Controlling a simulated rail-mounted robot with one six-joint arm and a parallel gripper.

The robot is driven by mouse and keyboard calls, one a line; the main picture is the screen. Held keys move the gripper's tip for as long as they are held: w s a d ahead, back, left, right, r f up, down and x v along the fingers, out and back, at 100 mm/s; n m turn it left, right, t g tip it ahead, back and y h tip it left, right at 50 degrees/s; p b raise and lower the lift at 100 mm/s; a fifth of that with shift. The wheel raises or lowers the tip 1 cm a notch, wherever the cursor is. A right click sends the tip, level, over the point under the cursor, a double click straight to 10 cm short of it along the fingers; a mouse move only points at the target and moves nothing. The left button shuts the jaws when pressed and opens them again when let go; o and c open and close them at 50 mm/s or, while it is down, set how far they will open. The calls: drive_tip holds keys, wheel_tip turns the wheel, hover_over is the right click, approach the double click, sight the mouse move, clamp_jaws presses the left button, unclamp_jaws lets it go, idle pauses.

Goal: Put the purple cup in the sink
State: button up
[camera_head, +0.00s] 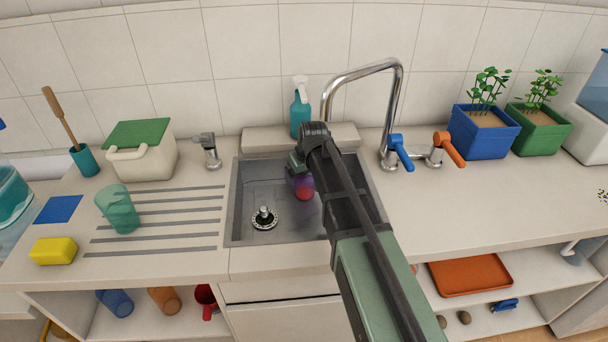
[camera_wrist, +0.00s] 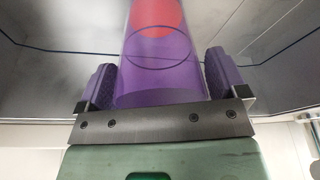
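The see-through purple cup (camera_head: 295,184) shows over the sink basin, partly hidden by my arm. In the wrist view the purple cup (camera_wrist: 160,80) lies between my two fingers, which press close along its sides. My gripper (camera_head: 303,168) is shut on it, pointing down into the sink (camera_head: 245,190). A round red thing (camera_head: 304,194) shows at the cup's lower end; it also appears through the cup in the wrist view (camera_wrist: 155,15). I cannot tell whether the cup touches the sink floor.
The sink has a drain (camera_head: 264,218), a tall tap (camera_head: 397,95) and blue (camera_head: 400,152) and orange (camera_head: 449,148) handles. A spray bottle (camera_head: 300,112) stands behind. A green cup (camera_head: 118,209) and yellow sponge (camera_head: 53,251) are left. Potted plants (camera_head: 485,130) stand right; counter before them is clear.

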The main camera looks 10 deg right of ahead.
drive_tip(key=shift+o, duration=0.2)
drive_tip(key=shift+r, duration=0.1)
drive_tip(key=shift+r+p, duration=0.3)
drive_tip(key=shift+p, duration=0.1)
drive_tip(key=s+d+r+p, duration=0.2)
drive_tip(key=s+d, duration=0.1)
drive_tip(key=s, duration=0.9)
drive_tip(key=shift+s+d+r, duration=0.2)
drive_tip(key=shift+d, duration=0.1)
